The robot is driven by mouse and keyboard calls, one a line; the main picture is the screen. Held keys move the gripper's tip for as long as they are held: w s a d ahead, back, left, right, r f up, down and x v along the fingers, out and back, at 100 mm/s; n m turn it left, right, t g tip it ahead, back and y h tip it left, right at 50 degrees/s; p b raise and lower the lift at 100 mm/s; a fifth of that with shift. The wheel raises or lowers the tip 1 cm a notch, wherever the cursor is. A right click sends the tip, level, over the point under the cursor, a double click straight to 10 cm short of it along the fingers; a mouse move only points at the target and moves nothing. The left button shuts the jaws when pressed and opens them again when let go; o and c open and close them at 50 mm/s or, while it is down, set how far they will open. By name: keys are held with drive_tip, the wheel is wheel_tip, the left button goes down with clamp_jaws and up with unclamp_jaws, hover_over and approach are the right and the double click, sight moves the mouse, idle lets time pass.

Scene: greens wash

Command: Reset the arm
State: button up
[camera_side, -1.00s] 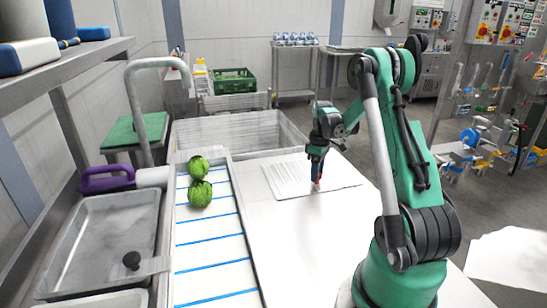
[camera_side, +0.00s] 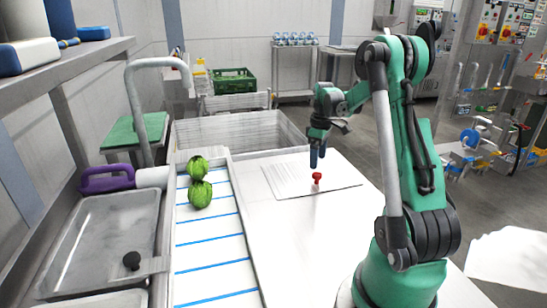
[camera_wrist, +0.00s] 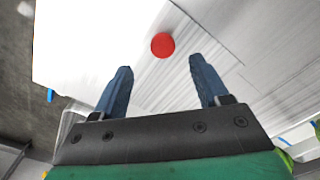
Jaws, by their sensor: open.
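My gripper (camera_side: 317,158) hangs above the white worktop (camera_side: 290,235), its blue fingers pointing down. In the wrist view the two fingers (camera_wrist: 160,85) stand apart with nothing between them.
Two green heads of greens (camera_side: 199,193) lie on the blue-striped white strip (camera_side: 210,250) at the left. A large basin (camera_side: 240,132) stands behind the worktop. The worktop's middle is clear.

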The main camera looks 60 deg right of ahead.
drive_tip(key=shift+r, duration=0.6)
drive_tip(key=w+a+r+t+h, duration=0.1)
drive_tip(key=w+a+r, duration=0.2)
drive_tip(key=a, duration=0.3)
drive_tip(key=w+a+r+t+h, duration=0.1)
drive_tip(key=w+a+r, duration=0.2)
drive_tip(key=a, duration=0.4)
drive_tip(key=s+a+t+y, duration=0.2)
drive_tip(key=a+t, duration=0.3)
drive_tip(key=a, duration=1.3)
drive_tip(key=shift+s, duration=0.45)
drive_tip(key=shift+r, duration=0.1)
